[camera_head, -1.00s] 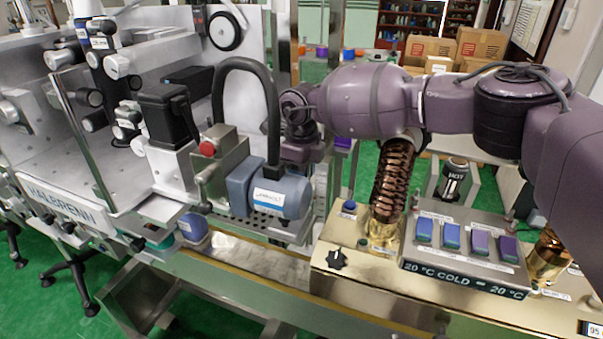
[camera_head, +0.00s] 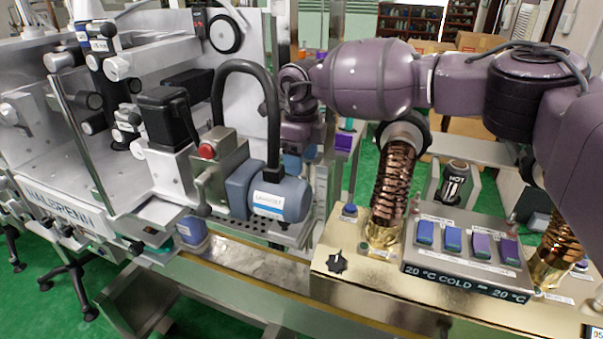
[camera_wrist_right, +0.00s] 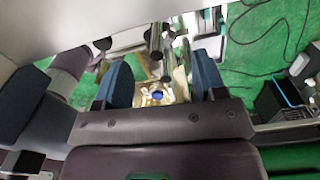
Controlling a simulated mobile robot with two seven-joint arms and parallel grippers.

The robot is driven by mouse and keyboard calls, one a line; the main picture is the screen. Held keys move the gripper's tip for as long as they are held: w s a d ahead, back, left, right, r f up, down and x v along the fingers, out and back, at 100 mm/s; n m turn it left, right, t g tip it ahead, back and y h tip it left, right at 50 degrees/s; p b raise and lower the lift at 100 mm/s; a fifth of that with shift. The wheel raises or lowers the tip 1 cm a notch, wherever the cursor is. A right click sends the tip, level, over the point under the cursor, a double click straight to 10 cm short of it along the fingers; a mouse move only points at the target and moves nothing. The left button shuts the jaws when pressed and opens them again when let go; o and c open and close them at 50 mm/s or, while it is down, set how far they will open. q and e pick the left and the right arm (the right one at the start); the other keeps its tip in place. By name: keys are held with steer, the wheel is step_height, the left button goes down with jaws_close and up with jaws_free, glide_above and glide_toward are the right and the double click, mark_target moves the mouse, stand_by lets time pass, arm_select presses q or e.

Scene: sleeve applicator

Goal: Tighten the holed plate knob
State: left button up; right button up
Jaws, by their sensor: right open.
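My right gripper (camera_head: 300,158) hangs under its wrist, behind the blue-grey motor (camera_head: 278,198) and partly hidden by it and the black hose. In the right wrist view its two dark blue fingers (camera_wrist_right: 162,70) stand wide apart with nothing held between them. A perforated metal plate (camera_head: 268,226) shows below the motor in the head view, beside the gripper's lower side. I cannot make out which knob belongs to this plate. A small blue round part (camera_wrist_right: 157,95) shows between the fingers in the wrist view, beyond them; I cannot tell whether it is that knob. My left gripper is not in view.
A gold control unit (camera_head: 330,285) with a black knob (camera_head: 337,262), blue and purple switches and copper coils stands at right. A black hose (camera_head: 270,90) arches over the motor. The labelled machine (camera_head: 65,205) fills the left. A metal conveyor bed (camera_head: 240,258) runs in front.

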steer(key=shift+r, duration=2.9)
